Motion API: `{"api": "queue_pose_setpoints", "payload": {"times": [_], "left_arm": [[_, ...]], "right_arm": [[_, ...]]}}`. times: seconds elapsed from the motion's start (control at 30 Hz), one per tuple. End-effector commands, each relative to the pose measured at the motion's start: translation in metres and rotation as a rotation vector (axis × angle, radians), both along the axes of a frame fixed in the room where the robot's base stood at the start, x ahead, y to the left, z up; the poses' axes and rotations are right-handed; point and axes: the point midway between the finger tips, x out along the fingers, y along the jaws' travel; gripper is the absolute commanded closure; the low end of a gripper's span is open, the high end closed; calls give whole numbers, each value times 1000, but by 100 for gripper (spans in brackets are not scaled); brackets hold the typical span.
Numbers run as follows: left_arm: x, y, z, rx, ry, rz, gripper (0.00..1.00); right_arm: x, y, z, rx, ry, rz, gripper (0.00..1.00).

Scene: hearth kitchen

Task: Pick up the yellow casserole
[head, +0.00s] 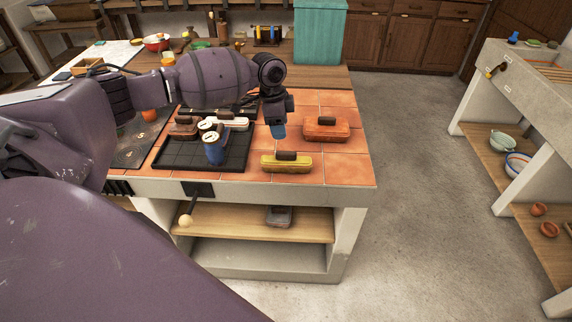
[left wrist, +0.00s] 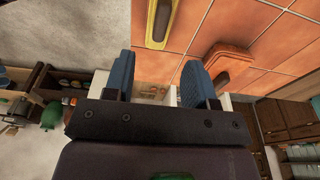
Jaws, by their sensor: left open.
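The yellow casserole (head: 273,165) has a dark handle on top and sits on the orange tiled counter near its front edge. It also shows at the top of the left wrist view (left wrist: 152,22), partly cut off by the frame. My left gripper (head: 278,131) is above the tiles, behind the yellow casserole in the head view, and not touching it. In the left wrist view its two blue fingers (left wrist: 158,78) are apart with nothing between them. My right gripper is in neither view.
An orange casserole (head: 327,133) sits to the right, behind the yellow one. A teal box (head: 318,35) stands at the back. Bare tiles surround the yellow casserole.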

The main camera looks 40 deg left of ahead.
Motion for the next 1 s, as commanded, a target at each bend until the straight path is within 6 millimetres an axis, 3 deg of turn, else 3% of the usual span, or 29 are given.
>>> {"api": "queue_pose_setpoints", "payload": {"times": [0.3, 0.53, 0.73, 1.0], "left_arm": [[3, -6, -44, 0, 2, 2, 49], [6, -9, -62, -1, 0, 1, 49], [10, -13, -90, -1, 0, 1, 49], [12, -15, -103, -1, -3, 1, 49]], "right_arm": [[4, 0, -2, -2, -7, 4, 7], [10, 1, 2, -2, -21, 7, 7], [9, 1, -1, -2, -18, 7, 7], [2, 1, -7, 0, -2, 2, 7]]}}
